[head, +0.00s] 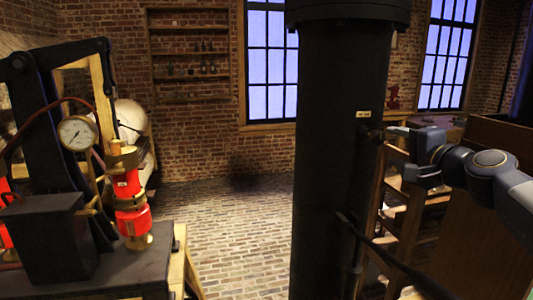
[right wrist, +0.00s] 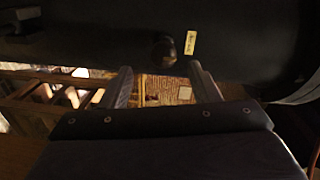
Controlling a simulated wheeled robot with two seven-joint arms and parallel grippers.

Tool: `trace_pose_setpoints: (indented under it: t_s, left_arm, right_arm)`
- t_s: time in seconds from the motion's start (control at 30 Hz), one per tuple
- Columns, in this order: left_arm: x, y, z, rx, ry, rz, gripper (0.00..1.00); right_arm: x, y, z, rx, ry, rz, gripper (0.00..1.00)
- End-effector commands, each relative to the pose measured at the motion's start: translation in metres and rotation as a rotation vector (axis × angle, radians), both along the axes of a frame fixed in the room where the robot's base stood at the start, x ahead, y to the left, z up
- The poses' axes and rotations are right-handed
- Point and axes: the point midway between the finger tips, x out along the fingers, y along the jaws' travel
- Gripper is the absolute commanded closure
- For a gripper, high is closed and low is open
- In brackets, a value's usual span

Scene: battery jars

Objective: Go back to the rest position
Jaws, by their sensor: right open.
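My right gripper (head: 384,133) reaches in from the right in the head view, close to the right side of a thick black column (head: 340,170). In the right wrist view its two fingers (right wrist: 163,88) are apart with nothing between them. A dark round knob (right wrist: 165,50) and a small pale label (right wrist: 190,42) on the black column lie just beyond the fingertips. I cannot tell whether the fingers touch the column. The label also shows in the head view (head: 363,113). My left gripper is not in view.
At left, a dark bench (head: 110,278) carries a red-and-brass fitting (head: 131,205) and a round gauge (head: 77,133). A wooden cabinet (head: 470,240) and wooden rungs (head: 405,215) stand at right, near my arm. The brick floor (head: 235,225) in the middle is clear.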

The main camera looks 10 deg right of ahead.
Motion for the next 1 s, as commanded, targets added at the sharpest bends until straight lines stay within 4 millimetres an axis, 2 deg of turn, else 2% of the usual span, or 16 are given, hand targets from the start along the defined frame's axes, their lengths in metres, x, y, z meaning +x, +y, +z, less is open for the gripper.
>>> trace_pose_setpoints:
  t_s: [0.07, 0.17, 0.3, 0.53, 0.7, 0.8, 0.9, 1.0]
  left_arm:
    - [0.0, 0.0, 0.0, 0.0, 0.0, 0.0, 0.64]
    - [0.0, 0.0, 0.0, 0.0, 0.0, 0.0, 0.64]
    - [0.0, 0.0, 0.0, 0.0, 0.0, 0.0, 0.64]
    - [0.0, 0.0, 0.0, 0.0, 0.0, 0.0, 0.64]
    - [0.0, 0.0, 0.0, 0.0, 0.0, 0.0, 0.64]
    - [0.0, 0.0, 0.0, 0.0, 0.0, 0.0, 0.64]
    - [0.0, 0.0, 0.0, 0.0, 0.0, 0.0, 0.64]
    - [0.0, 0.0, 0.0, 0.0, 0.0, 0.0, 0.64]
  right_arm:
    - [-0.01, 0.012, -0.011, -0.035, 0.028, 0.032, 0.44]
    - [-0.035, 0.038, -0.039, -0.127, 0.095, 0.109, 0.44]
    - [-0.087, 0.084, -0.099, -0.302, 0.222, 0.263, 0.44]
    - [-0.183, 0.14, -0.205, -0.585, 0.416, 0.522, 0.44]
    - [-0.248, 0.163, -0.274, -0.758, 0.532, 0.689, 0.44]
    - [-0.273, 0.169, -0.301, -0.826, 0.579, 0.756, 0.44]
    - [-0.288, 0.171, -0.317, -0.865, 0.607, 0.796, 0.44]
    - [-0.293, 0.172, -0.322, -0.88, 0.616, 0.809, 0.44]
